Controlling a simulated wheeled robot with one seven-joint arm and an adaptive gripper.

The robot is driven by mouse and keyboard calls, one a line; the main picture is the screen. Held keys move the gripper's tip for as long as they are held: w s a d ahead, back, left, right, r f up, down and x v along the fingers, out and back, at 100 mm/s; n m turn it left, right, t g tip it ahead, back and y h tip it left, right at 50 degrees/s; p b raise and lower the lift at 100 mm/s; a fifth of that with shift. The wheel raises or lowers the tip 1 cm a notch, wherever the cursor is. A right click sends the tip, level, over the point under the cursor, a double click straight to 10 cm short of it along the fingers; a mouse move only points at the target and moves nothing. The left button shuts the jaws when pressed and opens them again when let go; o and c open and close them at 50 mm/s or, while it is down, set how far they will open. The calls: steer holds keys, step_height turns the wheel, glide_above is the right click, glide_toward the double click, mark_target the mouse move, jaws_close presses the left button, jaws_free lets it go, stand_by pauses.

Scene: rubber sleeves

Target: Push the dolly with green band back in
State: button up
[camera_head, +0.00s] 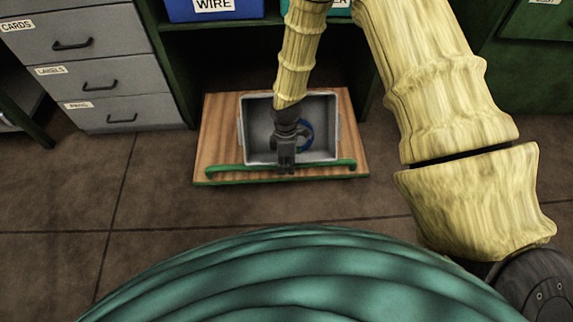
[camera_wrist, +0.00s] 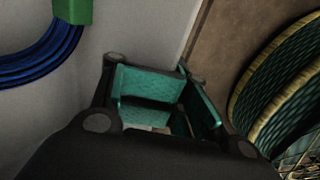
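The dolly (camera_head: 213,150) is a flat wooden board with a green band (camera_head: 225,170) along its near edge. It stands on the floor in front of a green shelf opening, its far part close to the opening. A grey bin (camera_head: 252,110) sits on it. My gripper (camera_head: 286,165) points down at the near wall of the bin, close above the green band; I cannot tell whether it touches. In the wrist view my gripper (camera_wrist: 172,98) shows teal pads with a gap between them and nothing clearly held. The bin's grey wall (camera_wrist: 140,30) is beside it.
A blue coil (camera_head: 306,134) lies in the bin; its blue strands (camera_wrist: 40,62) show in the wrist view. A grey drawer unit (camera_head: 95,75) stands to the left, a green cabinet (camera_head: 530,75) to the right. A blue bin (camera_head: 213,10) is on the shelf. The floor (camera_head: 170,205) nearer me is clear.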

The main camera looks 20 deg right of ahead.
steer(key=o, duration=0.4)
steer(key=shift+r, duration=0.1)
steer(key=shift+w+d+r, duration=0.1)
steer(key=shift+w+r, duration=0.15)
steer(key=shift+r, duration=1)
steer(key=shift+w+d+r, duration=0.1)
steer(key=shift+w+r, duration=0.15)
steer(key=shift+r, duration=1.05)
steer(key=shift+w+d+r, duration=0.1)
steer(key=shift+w+r, duration=0.15)
steer(key=shift+r, duration=1)
